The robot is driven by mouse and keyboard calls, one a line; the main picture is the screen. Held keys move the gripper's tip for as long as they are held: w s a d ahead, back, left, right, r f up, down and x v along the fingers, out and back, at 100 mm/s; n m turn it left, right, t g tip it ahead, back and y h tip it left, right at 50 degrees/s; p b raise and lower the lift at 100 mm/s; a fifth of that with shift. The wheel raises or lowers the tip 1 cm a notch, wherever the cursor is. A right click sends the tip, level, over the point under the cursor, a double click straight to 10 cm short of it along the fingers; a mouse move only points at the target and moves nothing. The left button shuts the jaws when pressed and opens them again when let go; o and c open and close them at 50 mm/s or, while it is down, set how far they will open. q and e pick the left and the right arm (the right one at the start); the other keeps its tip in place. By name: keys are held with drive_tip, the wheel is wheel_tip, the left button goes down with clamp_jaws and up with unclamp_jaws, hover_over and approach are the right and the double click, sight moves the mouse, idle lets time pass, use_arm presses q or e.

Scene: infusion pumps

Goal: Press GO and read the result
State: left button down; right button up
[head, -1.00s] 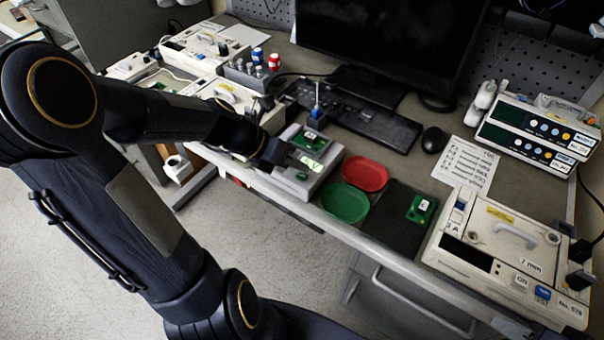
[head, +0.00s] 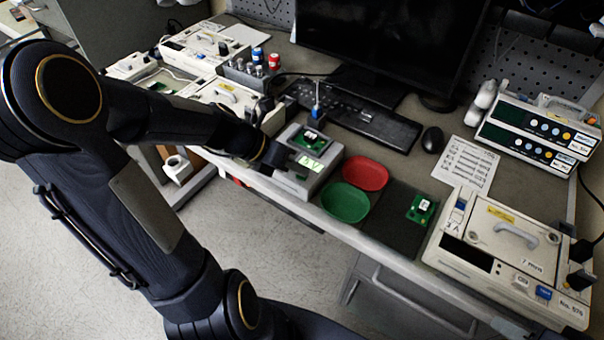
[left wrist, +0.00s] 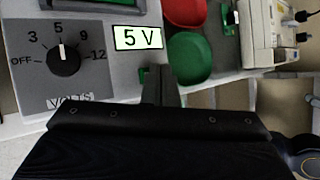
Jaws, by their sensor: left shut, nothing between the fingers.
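The grey tester (head: 297,185) stands at the front edge of the bench with a green circuit board (head: 311,139) on top. Its lit display (head: 311,165) reads "5 V" in the left wrist view (left wrist: 138,38). The voltage dial (left wrist: 64,59) there points at 5. My left gripper (head: 272,156) is shut and empty, at the tester's left side beside the display. In the left wrist view its fingertips (left wrist: 162,76) show just below the display. I cannot make out a GO button; the gripper may hide it. My right gripper is not in view.
A red dish (head: 365,173) and a green dish (head: 345,203) lie right of the tester. Beyond them are a dark mat (head: 398,236) with another green board (head: 421,208), and a large white pump (head: 500,248). A keyboard (head: 365,125) lies behind.

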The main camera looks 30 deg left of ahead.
sight(297, 176)
use_arm(q)
drive_tip(key=shift+f, duration=0.2)
drive_tip(key=shift+r, duration=0.1)
drive_tip(key=shift+r+p, duration=0.75)
drive_tip(key=shift+p, duration=0.3)
wheel_tip(297, 176, up, 5)
drive_tip(key=p, duration=0.5)
drive_tip(key=shift+r+p, duration=0.1)
drive_tip(key=shift+p, duration=0.3)
